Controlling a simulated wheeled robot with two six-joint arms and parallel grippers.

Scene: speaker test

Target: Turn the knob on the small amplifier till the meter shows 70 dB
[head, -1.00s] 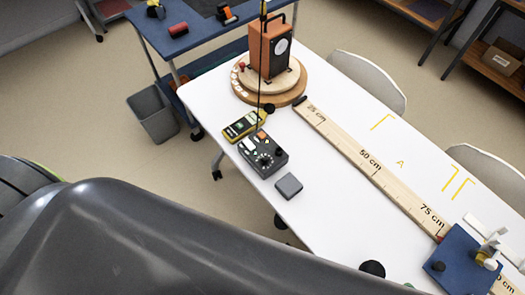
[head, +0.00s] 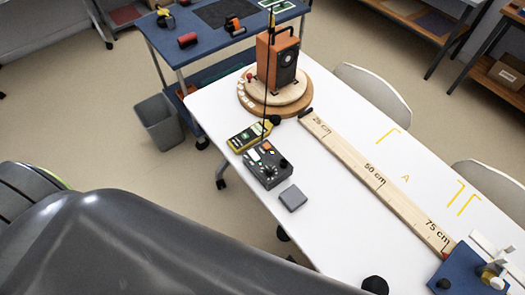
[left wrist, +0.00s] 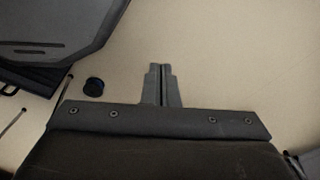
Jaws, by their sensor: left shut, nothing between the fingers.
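The small amplifier (head: 262,176) is a dark box with knobs and small buttons on its top, at the left edge of the white table in the head view. A yellow meter (head: 240,143) lies just behind it; its reading is too small to make out. An orange speaker (head: 264,60) stands upright on a round wooden turntable (head: 246,101) beyond the meter. My left gripper (left wrist: 161,68) shows only in the left wrist view, shut and empty over bare beige floor, away from the amplifier. My right gripper is not in view.
A wooden ruler (head: 345,161) runs along the white table (head: 330,222) to a blue base (head: 462,270) at lower right. A grey block (head: 293,198) lies near the amplifier. A blue cart (head: 172,45) and grey bin (head: 158,122) stand beyond the table's left side.

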